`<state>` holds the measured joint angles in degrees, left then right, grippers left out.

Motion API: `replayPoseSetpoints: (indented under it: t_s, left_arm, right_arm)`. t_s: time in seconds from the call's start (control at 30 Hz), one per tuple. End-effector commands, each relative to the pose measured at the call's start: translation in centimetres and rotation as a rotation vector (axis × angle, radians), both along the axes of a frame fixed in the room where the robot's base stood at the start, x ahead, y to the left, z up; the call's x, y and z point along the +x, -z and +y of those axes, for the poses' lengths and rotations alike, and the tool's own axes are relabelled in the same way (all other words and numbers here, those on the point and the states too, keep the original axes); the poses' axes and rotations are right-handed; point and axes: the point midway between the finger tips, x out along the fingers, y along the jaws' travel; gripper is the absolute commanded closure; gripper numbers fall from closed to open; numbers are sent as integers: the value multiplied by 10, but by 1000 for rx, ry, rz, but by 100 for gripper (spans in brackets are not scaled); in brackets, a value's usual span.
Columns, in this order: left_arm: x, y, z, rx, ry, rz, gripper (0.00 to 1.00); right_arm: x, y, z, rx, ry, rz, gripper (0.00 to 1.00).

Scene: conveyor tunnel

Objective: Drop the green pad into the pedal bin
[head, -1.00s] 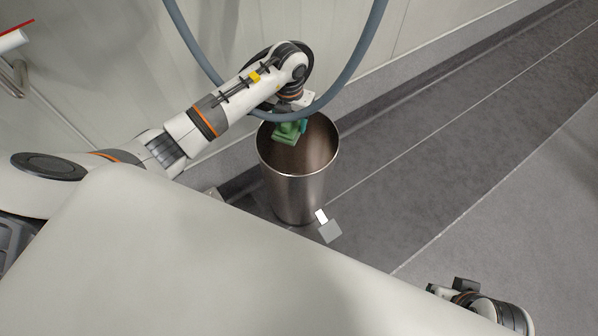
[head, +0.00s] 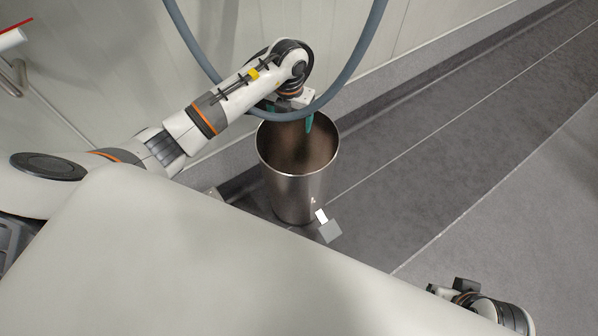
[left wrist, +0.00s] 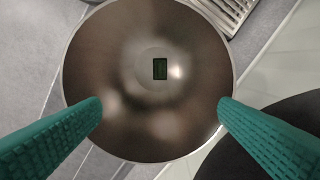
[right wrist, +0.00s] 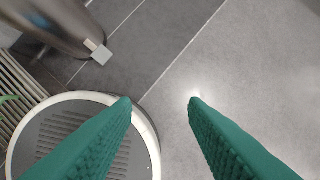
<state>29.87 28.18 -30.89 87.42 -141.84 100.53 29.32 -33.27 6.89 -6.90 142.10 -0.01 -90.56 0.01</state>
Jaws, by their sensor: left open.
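The pedal bin (head: 296,190) is an open, brushed-metal cylinder standing on the floor by the wall, its pedal (head: 329,230) at the front. In the left wrist view I look straight down into the bin (left wrist: 100,70). The green pad (left wrist: 160,68) shows there as a small dark green rectangle low inside, near the middle; the head view does not show it. My left gripper (head: 290,118) is open and empty above the bin's mouth, its teal fingers spread. My right gripper (right wrist: 160,100) is open and empty over the floor, away from the bin.
A grey-blue hose (head: 352,68) loops down in front of the wall, across my left wrist. A floor grate (left wrist: 232,12) lies beside the bin. The grey floor (head: 480,180) on the right is clear.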

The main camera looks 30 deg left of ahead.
Motion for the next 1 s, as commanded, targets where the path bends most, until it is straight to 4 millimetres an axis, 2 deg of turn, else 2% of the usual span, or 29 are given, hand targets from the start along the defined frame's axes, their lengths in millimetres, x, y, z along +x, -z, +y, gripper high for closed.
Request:
replayPoseSetpoints:
  t_s: [0.03, 0.27, 0.5, 0.7, 1.0]
  left_arm:
    - [1, -12, 0, 0, 1, -4, 16]
    - [1, -63, 1, 1, 2, -4, 16]
    - [1, -100, 0, 0, 1, -2, 16]
    - [0, -108, 0, 1, 1, -1, 16]
    - [0, -108, 0, 0, 1, 0, 16]
  right_arm:
    - [0, -5, 0, 0, 0, 0, 60]
    - [1, -16, 0, 0, 0, -3, 60]
    - [10, 11, 1, 0, 0, 13, 60]
    - [11, 19, 2, 0, -1, 16, 60]
    - [11, 20, 2, 0, -1, 16, 60]
